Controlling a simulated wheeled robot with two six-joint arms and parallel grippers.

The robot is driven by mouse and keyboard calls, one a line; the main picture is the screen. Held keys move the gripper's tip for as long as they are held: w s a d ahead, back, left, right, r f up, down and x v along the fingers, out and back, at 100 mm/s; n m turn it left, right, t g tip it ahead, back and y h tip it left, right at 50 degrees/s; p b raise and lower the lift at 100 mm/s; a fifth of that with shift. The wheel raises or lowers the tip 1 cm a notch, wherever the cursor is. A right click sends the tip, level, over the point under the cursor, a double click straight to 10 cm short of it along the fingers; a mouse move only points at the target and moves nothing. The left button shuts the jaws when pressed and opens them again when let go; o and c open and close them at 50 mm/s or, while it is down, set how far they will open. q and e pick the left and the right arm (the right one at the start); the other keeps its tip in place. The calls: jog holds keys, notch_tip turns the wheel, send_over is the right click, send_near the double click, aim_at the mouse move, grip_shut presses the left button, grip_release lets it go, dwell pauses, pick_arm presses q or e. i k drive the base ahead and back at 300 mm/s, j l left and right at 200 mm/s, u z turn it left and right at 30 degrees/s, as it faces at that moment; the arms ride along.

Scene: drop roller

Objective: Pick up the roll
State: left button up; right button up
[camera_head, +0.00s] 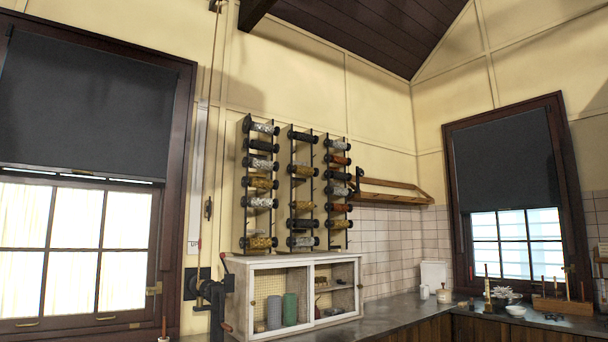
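Several rolls with black ends sit in a three-column rack (245,190) on top of a white cabinet against the wall. Some are silver, such as the silver roll (260,202) in the left column. A few are dark. I cannot tell which one is the roll of the task. Neither of my grippers shows in this view.
The white cabinet (262,263) holds a green cylinder (290,309) and a grey one (273,312). A black device with red handles (214,292) stands to its left. The grey counter (400,305) has free room in the middle; small items stand at the right.

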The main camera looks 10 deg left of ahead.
aim_at(299, 170)
jog(key=i+l+z, duration=0.3)
jog(key=i, duration=0.55)
jog(key=i+z, duration=0.3)
jog(key=i, duration=0.55)
